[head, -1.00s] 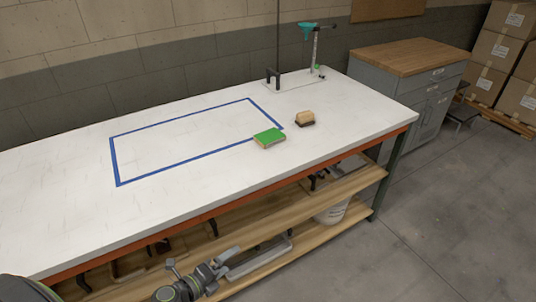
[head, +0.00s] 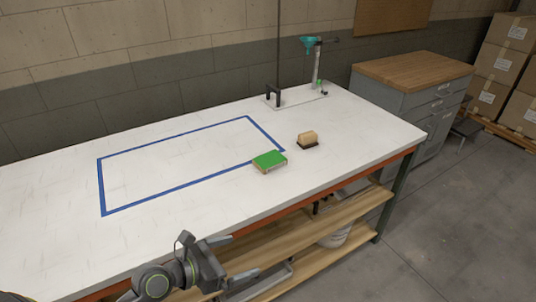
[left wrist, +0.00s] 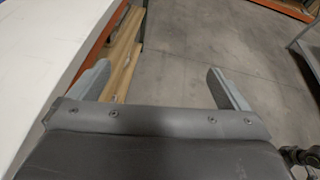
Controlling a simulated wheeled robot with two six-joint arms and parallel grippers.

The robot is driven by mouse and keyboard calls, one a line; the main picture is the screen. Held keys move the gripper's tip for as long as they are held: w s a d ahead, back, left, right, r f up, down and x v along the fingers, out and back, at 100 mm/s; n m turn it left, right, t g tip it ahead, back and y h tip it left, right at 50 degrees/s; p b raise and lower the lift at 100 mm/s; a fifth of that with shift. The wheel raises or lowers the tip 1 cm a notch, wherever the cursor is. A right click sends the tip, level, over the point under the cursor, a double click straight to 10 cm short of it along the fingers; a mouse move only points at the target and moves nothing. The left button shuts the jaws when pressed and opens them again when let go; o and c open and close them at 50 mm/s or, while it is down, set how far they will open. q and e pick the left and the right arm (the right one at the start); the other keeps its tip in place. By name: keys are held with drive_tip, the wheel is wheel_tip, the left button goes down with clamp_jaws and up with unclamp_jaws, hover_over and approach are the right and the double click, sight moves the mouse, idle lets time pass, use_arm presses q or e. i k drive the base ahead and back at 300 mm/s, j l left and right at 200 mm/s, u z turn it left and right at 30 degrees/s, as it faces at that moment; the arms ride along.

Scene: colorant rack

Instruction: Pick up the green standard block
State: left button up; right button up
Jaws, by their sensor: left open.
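The green standard block (head: 270,161) is a flat block with a green top and tan sides. It lies on the white table in the head view, at the lower right corner of the blue taped rectangle. My left gripper (head: 222,262) is in front of the table's front edge, below and to the left of the block, and apart from it. In the left wrist view its two fingers (left wrist: 162,85) are spread wide with nothing between them; the floor and the table's edge show beyond. The block is not in the left wrist view. My right gripper is not in view.
The white table (head: 60,200) has a blue taped rectangle (head: 175,132). A tan-and-black brush-like block (head: 308,140) sits right of the green block. A stand with a teal funnel (head: 312,45) and a black handle (head: 273,95) are at the back. Wooden shelves (head: 345,205) lie below the tabletop.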

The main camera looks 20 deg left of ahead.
sight(269, 162)
drive_tip(key=i+j, duration=0.85)
drive_tip(key=i, duration=0.15)
